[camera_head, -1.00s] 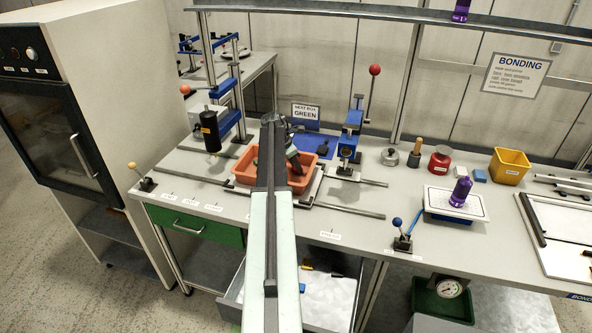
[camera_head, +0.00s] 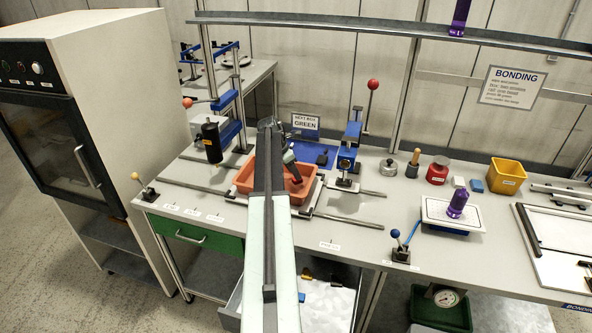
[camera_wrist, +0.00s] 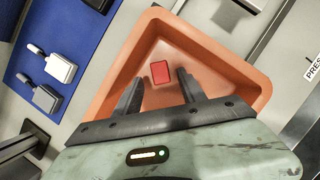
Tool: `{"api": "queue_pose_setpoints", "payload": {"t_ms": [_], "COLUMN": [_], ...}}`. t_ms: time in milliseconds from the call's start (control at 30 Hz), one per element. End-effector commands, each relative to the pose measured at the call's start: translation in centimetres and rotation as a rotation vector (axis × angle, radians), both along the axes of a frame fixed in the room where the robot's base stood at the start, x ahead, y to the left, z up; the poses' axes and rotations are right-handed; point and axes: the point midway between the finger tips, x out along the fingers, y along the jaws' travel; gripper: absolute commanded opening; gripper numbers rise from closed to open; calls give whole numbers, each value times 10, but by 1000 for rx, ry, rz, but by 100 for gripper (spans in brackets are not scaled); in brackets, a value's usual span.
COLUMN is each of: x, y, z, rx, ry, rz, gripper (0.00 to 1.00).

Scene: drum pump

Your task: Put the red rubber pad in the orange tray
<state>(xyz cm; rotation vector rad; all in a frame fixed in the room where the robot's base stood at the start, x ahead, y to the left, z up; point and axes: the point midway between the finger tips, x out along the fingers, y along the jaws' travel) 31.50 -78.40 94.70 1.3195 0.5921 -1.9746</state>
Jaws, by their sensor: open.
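The red rubber pad (camera_wrist: 160,72) is a small red rectangle lying on the floor of the orange tray (camera_wrist: 252,80) in the wrist view. The tray also shows in the head view (camera_head: 243,181), standing on the bench and partly covered by my arm. My gripper (camera_wrist: 160,88) is open and empty. Its two dark fingers point into the tray, one on each side of the pad's near end in the picture, and appear apart from it. In the head view my gripper (camera_head: 293,172) is over the tray, and the pad cannot be made out.
A blue mat (camera_wrist: 65,50) with small tools lies beside the tray. A blue press (camera_head: 348,145) stands right of it and a black cylinder (camera_head: 211,142) on a stand left. Metal rails lie around the tray. A white-topped blue box (camera_head: 435,213) with a purple object stands farther right.

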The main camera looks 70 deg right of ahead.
Motion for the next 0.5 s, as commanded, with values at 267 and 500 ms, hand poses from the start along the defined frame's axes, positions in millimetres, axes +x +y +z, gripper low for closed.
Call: {"api": "queue_pose_setpoints", "payload": {"t_ms": [267,500], "x": [17,22], "y": [19,25], "z": [71,81], "rx": [0,-1], "ry": [0,1], "rz": [1,0], "gripper": [48,48]}}
